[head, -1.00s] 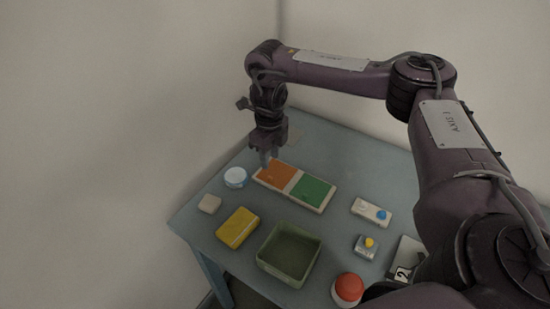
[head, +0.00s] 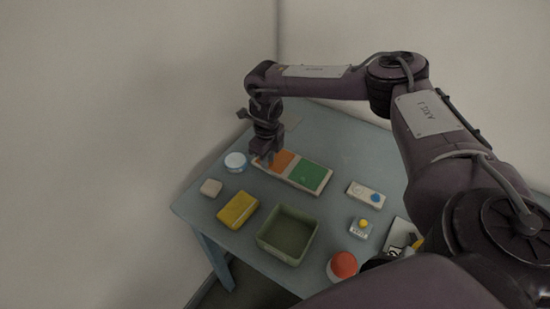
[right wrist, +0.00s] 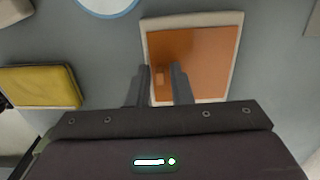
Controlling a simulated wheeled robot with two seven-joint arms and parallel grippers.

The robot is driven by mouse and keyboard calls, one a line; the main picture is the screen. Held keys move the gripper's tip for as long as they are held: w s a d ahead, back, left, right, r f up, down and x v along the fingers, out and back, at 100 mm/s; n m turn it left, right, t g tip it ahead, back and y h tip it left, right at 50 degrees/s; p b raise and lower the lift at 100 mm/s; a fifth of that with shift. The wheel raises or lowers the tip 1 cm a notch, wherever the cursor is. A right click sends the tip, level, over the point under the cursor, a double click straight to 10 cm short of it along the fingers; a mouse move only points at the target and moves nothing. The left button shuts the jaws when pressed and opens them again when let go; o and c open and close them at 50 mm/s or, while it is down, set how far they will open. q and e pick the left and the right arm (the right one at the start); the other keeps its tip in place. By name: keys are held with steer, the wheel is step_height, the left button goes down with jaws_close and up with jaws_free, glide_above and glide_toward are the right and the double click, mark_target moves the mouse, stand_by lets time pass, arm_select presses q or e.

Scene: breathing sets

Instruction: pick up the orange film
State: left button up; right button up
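The orange film (head: 284,160) lies flat in the left part of a pale board (head: 295,184), beside a green film (head: 308,178). In the right wrist view the orange film (right wrist: 205,60) fills the pale frame around it. My right gripper (head: 262,162) is over the orange film's left end, pointing down. In the right wrist view the two fingers of the right gripper (right wrist: 163,82) stand apart with a narrow gap. Orange film shows between them, with a small lighter patch near the left finger. Whether the fingertips touch the film is unclear. My left gripper is out of view.
A round white-and-blue container (head: 235,161), a pale block (head: 211,187) and a yellow block (head: 238,209) stand to the left. An open green bin (head: 288,236) is in front. A red dome (head: 343,265) and small button boxes (head: 366,194) are to the right.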

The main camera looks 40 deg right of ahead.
jaws_close()
steer(key=shift+r, duration=0.1)
